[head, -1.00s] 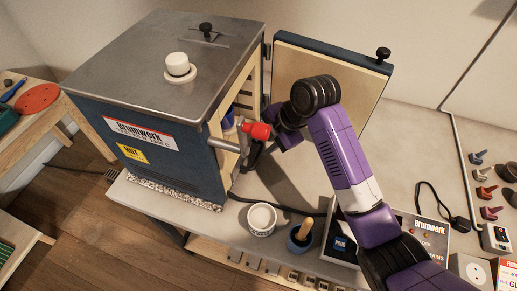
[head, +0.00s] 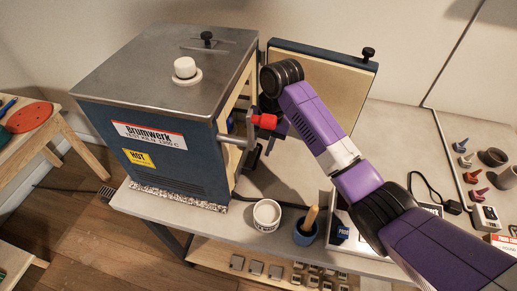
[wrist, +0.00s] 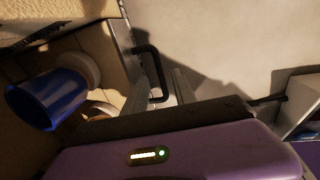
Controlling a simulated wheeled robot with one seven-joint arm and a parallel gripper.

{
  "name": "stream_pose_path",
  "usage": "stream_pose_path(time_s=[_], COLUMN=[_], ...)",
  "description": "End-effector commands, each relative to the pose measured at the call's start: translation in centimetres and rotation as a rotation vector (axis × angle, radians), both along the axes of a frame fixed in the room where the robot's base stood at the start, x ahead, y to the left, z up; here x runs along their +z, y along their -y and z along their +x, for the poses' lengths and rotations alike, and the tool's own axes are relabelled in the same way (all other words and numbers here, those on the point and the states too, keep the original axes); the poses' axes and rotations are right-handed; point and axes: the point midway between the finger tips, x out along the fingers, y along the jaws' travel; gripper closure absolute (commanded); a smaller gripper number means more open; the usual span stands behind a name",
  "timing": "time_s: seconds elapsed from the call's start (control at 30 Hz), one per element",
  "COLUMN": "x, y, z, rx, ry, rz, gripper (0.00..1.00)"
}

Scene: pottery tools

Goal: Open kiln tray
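The kiln (head: 160,80) is a dark blue box with a metal top, and its door (head: 320,85) stands open at the back right. In the wrist view, I look into the opening over a pale tray-like surface (wrist: 112,72). A black U-shaped handle (wrist: 152,62) stands out at its front edge. My gripper (wrist: 162,88) is at this handle, with a grey finger on its right and a grey edge, seemingly the other finger, on its left. The fingers look apart; contact is not clear. In the head view the fingertips are mostly hidden at the kiln front.
A grey rod with a red end (head: 265,121) sticks out from the kiln front beside my gripper. A blue cup (wrist: 48,98) lies in view inside the kiln. A white tub (head: 266,214) and a blue pot with a wooden tool (head: 304,230) stand on the bench.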

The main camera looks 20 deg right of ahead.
Motion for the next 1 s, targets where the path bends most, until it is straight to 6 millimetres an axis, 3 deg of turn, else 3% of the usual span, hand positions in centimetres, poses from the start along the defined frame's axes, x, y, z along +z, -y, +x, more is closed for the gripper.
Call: stream_pose_path(time_s=[0.2,0.5,0.7,1.0], x=[-1.9,-2.2,-2.2,-2.2], y=[-0.3,-0.4,-0.4,-0.3], z=[0.2,0.3,0.3,0.3], rx=[-0.001,-0.001,-0.001,-0.001], ry=[0.000,0.001,0.001,0.001], rz=[0.000,0.000,0.000,0.000], gripper=[0.67,0.67,1.00,1.00])
